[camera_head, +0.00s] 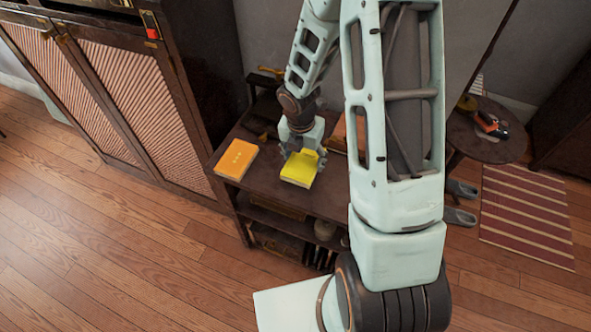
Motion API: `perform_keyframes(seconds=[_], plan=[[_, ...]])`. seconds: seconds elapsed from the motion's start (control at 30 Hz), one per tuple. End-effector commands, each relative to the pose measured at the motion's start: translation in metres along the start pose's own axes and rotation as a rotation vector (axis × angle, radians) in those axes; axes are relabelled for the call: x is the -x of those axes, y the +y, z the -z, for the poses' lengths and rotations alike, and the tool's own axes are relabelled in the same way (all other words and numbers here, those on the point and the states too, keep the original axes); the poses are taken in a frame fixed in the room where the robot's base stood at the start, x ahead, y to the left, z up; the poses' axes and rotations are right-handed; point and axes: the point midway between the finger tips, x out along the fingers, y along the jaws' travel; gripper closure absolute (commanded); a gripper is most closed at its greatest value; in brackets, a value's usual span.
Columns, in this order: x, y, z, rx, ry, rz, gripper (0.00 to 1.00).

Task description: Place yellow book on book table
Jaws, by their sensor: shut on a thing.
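The yellow book (298,172) is bright yellow and lies roughly flat at the middle of the dark wooden book table (262,187). My gripper (303,157) comes down from above and is shut on the book's far edge. Whether the book touches the table top or hangs just above it, I cannot tell. The fingertips are small in this view and partly hidden.
An orange book (236,159) lies left of the yellow one on the table top. Another orange-brown thing (340,134) is partly hidden behind my arm. A wooden cabinet (130,95) stands at left. A round side table (488,135) stands at right.

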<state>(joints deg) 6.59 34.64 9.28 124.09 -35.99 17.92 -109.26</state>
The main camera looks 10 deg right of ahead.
Motion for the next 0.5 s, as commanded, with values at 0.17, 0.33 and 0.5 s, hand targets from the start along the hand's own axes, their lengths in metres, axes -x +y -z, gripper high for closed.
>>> perform_keyframes(seconds=[0.17, 0.33, 0.5], plan=[[-0.018, 0.016, 0.005, 0.002, 0.000, 0.001, 0.64], [-0.025, 0.021, 0.006, 0.001, 0.000, 0.000, 0.64], [-0.045, 0.024, 0.010, 0.002, 0.001, 0.003, 0.64]])
